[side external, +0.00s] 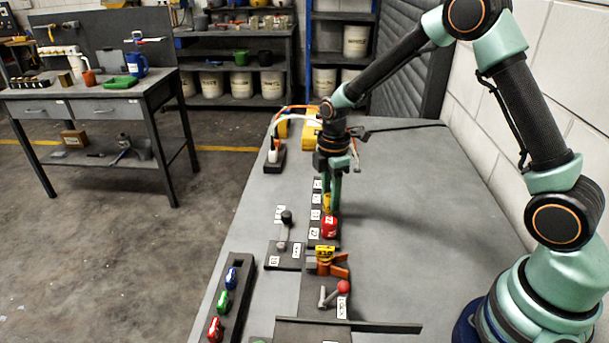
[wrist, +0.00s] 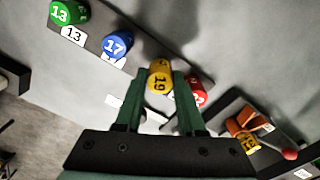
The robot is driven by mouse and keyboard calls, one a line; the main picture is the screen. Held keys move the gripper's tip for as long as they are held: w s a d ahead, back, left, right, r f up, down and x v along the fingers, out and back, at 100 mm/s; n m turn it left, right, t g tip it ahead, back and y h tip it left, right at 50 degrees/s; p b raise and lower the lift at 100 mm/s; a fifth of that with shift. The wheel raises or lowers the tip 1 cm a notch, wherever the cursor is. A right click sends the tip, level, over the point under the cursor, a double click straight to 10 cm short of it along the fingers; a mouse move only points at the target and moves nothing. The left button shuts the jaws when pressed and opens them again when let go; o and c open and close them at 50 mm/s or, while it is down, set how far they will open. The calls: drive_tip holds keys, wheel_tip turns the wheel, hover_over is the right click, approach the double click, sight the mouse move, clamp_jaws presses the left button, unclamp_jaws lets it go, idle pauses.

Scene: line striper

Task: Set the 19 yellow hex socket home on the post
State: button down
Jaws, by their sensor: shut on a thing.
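My gripper (side external: 329,207) is shut on the yellow socket marked 19 (wrist: 159,84), which sits between the fingertips in the wrist view. In the side view the yellow socket (side external: 327,201) is partly hidden by the fingers. It is in line with the dark labelled rail (side external: 322,242), between the blue 17 socket (wrist: 117,45) and the red socket (wrist: 197,91). The red socket (side external: 329,227) stands just in front of the fingers in the side view. The post under the yellow socket is hidden, so I cannot tell whether the socket is on it or above it.
A green 13 socket (wrist: 68,12) stands at the rail's far end. An orange holder (side external: 341,268) with a yellow piece (side external: 325,254) and a red-knobbed lever (side external: 343,287) are in front. A black rack (side external: 240,270) holds blue, green and red pieces. The bench right of the rail is clear.

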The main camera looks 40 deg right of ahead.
drive_tip(key=shift+f, duration=0.8)
drive_tip(key=shift+c, duration=0.6)
unclamp_jaws()
drive_tip(key=shift+r, duration=0.1)
drive_tip(key=shift+r, duration=3.35)
